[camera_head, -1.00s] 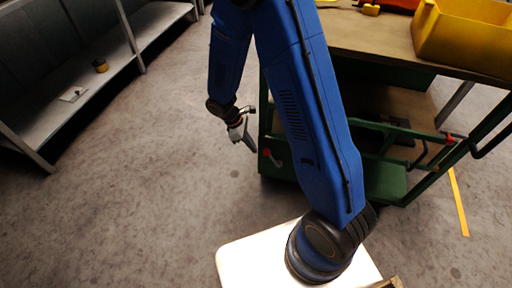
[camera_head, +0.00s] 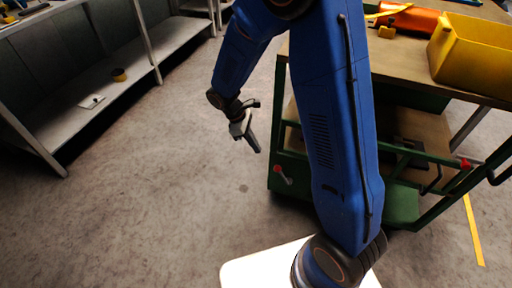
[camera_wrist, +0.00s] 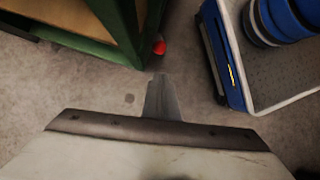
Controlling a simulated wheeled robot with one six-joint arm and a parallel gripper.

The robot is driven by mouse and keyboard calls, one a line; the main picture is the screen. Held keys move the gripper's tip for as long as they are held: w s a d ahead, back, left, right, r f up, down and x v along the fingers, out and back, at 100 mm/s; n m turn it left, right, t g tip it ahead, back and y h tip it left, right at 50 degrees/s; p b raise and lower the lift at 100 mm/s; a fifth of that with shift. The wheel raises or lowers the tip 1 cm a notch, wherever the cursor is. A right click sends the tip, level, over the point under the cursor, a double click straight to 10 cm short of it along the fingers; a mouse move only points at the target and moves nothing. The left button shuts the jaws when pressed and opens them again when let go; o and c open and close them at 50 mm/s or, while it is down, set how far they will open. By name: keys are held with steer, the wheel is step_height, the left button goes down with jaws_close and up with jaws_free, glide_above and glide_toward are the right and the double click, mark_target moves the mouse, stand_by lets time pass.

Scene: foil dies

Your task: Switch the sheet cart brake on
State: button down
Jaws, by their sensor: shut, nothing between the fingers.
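The sheet cart (camera_head: 400,205) is a green-framed cart with wooden decks, standing at the right of the head view. A small brake lever with a red knob (camera_head: 278,170) and a pale arm sits low on its near left corner. The red knob also shows in the wrist view (camera_wrist: 159,47), beside the green corner post. My gripper (camera_head: 256,148) is shut and empty, pointing down, left of and above the knob in the head view and apart from it. In the wrist view, the closed fingertips (camera_wrist: 160,78) lie just below the knob in the picture.
A yellow bin (camera_head: 470,55) and an orange object (camera_head: 410,18) lie on the cart top. A grey shelf (camera_head: 90,115) with a yellow tape roll (camera_head: 119,74) stands at the left. The grey floor between shelf and cart is clear. A yellow strip (camera_head: 473,230) marks the floor at right.

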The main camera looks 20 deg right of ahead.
steer(key=w+a+f+m+h, duration=0.1)
steer(key=a+f+m, duration=0.1)
steer(key=m, duration=1)
steer(key=w+a+f+m+t+h, duration=0.1)
steer(key=a+f+m+h, duration=0.1)
steer(key=m, duration=1)
steer(key=shift+w+a+h, duration=0.2)
steer(key=shift+h, duration=0.1)
steer(key=shift+f, duration=0.1)
steer(key=shift+d+f, duration=0.1)
steer(key=s+d+f, duration=0.4)
steer(key=d+f, duration=0.2)
steer(key=d, duration=0.3)
steer(key=shift+f, duration=0.3)
